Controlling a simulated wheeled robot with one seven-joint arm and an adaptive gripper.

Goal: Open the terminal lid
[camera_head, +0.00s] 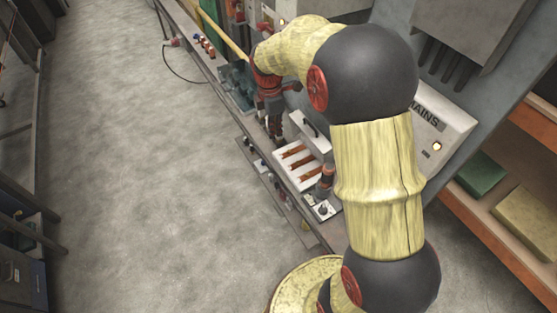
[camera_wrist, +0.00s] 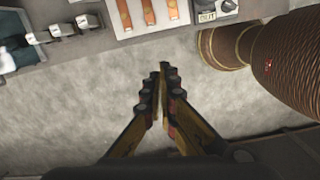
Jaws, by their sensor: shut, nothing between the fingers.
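The terminal box (camera_head: 283,152) is a white tray with several copper-orange strips, exposed on the bench. A white panel with a dark handle (camera_head: 311,130), which looks like its lid, stands raised along the box's back side; my arm hides part of that area. In the wrist view only the box's near part (camera_wrist: 128,32) shows, at the top edge, and the lid is out of view. My gripper (camera_head: 275,137) points down by the box's far-left end. In the wrist view the gripper (camera_wrist: 163,72) has its fingertips together, empty, over the floor beyond the bench edge.
A knob unit (camera_head: 323,209) sits on the bench at the box's near end. A teal tray (camera_head: 237,84) and small grey clamps (camera_wrist: 62,29) lie at the other side. A grey MAINS cabinet (camera_head: 440,125) stands behind. The floor (camera_head: 150,180) left of the bench is clear.

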